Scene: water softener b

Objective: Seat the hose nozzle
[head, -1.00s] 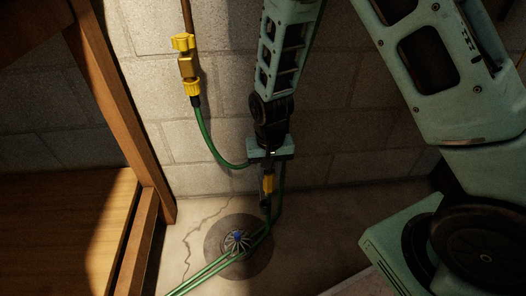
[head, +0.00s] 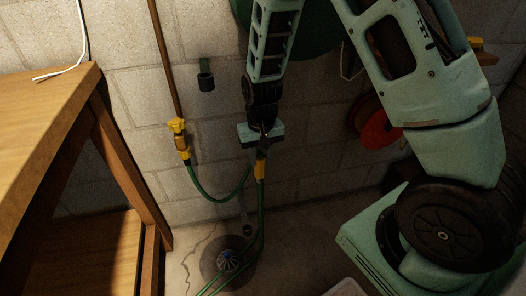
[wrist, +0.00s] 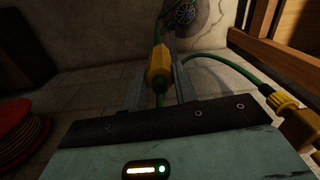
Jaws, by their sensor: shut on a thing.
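My gripper (head: 259,160) is shut on the yellow hose nozzle (head: 261,169), with the green hose (head: 260,210) running down from it. In the wrist view the yellow nozzle (wrist: 159,66) sits between the two grey fingers. My gripper hangs in front of the block wall, right of the yellow tap (head: 178,140) and about level with it in the picture. A small dark cup-like holder (head: 206,82) is fixed to the wall, above and left of my gripper, apart from the nozzle. The inside of the holder is hard to make out.
A floor drain with a blue centre (head: 228,261) lies below, with hose across it. A wooden bench (head: 45,125) stands at left. A red reel (head: 380,130) is at right. A white cord (head: 78,40) hangs above the bench. The wall around the holder looks clear.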

